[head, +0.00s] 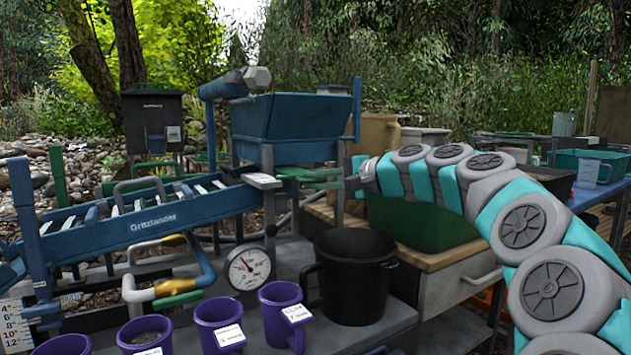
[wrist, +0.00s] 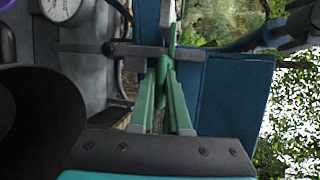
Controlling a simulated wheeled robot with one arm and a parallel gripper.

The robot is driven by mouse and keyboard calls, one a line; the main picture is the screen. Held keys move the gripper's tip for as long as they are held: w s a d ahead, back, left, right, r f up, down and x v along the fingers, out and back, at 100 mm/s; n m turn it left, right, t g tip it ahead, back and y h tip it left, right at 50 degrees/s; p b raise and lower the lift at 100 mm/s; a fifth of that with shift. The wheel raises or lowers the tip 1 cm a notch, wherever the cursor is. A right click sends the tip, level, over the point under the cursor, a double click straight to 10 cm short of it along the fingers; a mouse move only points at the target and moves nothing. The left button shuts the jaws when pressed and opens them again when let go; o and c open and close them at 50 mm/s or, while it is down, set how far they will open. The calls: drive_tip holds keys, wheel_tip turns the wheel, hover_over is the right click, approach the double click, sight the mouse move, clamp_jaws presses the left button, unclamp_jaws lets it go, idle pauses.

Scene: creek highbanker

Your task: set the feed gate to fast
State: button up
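My gripper (head: 312,178) reaches left across the front of the blue feed hopper (head: 290,118), just below it. A grey post (head: 267,205) with a small flat grey plate (head: 264,181) stands by the fingertips. In the wrist view a grey bar (wrist: 90,48) crosses just beyond the tips. Whether the tips touch it is unclear. I cannot make out the feed gate's setting or any fast mark; the gate may be partly hidden behind my fingers.
A black bucket (head: 353,285) stands below my gripper. A round gauge (head: 249,268) and several purple mugs (head: 283,315) are at front left. The blue sluice (head: 150,222) extends left. A green tub (head: 425,222) stands behind my arm.

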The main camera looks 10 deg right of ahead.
drive_tip(key=o, duration=0.5)
drive_tip(key=shift+s, duration=0.1)
drive_tip(key=shift+c, duration=0.2)
drive_tip(key=shift+s+d, duration=0.1)
drive_tip(key=v, duration=0.7)
drive_tip(key=shift+s+d, duration=0.2)
drive_tip(key=shift+d, duration=0.05)
